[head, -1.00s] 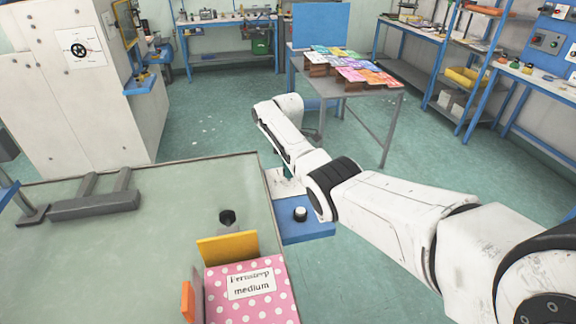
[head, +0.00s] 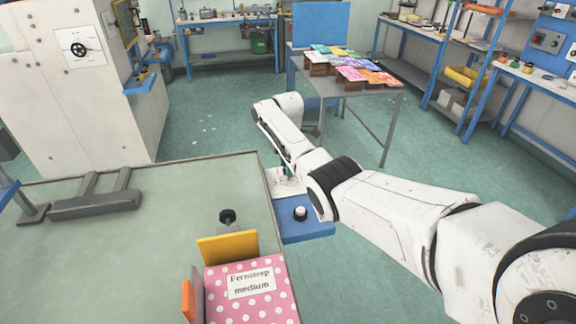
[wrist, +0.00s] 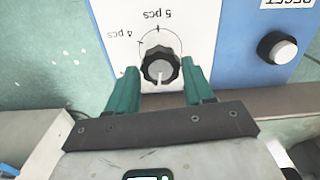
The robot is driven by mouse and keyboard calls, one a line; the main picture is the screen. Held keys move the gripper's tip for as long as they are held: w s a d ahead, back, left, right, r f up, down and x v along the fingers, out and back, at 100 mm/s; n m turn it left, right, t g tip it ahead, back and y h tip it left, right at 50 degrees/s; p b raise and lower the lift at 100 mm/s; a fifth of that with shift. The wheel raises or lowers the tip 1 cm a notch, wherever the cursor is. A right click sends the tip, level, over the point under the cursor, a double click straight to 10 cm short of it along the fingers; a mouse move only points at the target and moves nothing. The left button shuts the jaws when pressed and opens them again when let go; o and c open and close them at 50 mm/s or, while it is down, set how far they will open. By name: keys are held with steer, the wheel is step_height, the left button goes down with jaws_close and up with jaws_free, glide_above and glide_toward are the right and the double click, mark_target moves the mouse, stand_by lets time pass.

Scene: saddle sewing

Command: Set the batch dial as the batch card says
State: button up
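The batch dial (wrist: 160,68) is a black ribbed knob on a white panel in the wrist view. Its white mark points down in the picture, towards my gripper. The upside-down labels "4 pcs" and "5 pcs" stand at its upper left and top; any labels lower down are hidden. My gripper (wrist: 161,74) is open, with one teal finger on each side of the knob; I cannot tell whether they touch it. In the head view my arm mostly hides the dial. A pink dotted card (head: 250,290) reads roughly "Ferndeep medium"; I cannot tell whether it is the batch card.
A round button (wrist: 277,48) sits on the blue panel beside the dial, near a "RESET" label. It also shows in the head view (head: 300,212). The grey-green worktable (head: 150,240) fills the lower left. A grey table (head: 365,92) with colourful packets stands behind my arm.

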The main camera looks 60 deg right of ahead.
steer(key=o, duration=0.3)
step_height(320, 180, up, 11)
steer(key=shift+f+b, duration=0.15)
steer(key=shift+b, duration=0.45)
